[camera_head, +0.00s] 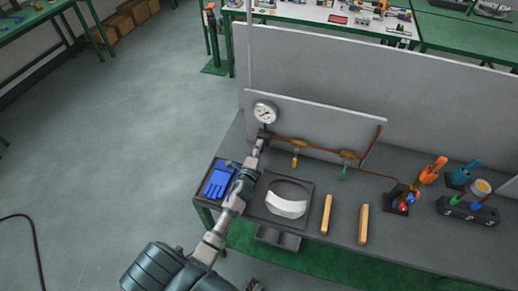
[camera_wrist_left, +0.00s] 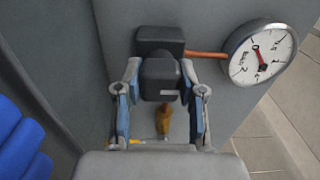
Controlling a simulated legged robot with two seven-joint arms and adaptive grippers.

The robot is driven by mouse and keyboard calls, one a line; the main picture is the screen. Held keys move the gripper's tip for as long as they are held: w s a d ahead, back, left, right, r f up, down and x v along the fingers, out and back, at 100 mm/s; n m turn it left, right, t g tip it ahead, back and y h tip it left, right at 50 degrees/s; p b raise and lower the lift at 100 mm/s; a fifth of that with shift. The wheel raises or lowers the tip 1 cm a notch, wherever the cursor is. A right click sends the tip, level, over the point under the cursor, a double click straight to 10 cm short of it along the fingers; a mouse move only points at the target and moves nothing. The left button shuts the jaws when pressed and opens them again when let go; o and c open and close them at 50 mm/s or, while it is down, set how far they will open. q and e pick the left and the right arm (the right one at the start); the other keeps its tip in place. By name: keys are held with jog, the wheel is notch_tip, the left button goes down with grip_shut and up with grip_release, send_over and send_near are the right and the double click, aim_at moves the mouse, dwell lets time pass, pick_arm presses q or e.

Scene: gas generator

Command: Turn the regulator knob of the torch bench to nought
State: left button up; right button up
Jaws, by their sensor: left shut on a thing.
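The black regulator knob (camera_wrist_left: 160,78) is between the two fingers of my left gripper (camera_wrist_left: 160,75) in the wrist view, and the fingers are shut on its sides. A dark block (camera_wrist_left: 160,39) sits just behind it. In the head view my left gripper (camera_head: 262,141) reaches the regulator at the left end of the copper pipe, below the round pressure gauge (camera_head: 265,112). The white gauge dial also shows in the wrist view (camera_wrist_left: 262,55), with a red needle off to one side; its figures are too small to read surely. My right gripper does not show.
The torch bench (camera_head: 400,228) has blue gloves (camera_head: 219,182), a tray with a white curved piece (camera_head: 286,207), two wooden bars (camera_head: 326,214) and torches (camera_head: 432,170). Valves (camera_head: 297,155) hang along the pipe. Grey panels stand behind.

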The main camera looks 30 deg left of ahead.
pick_arm(q)
jog(key=shift+f, duration=0.35)
jog(key=o, duration=1.1)
jog(key=shift+c, duration=0.2)
jog(key=shift+o, duration=0.5)
jog(key=shift+w+r, duration=0.1)
jog(key=v, duration=1.2)
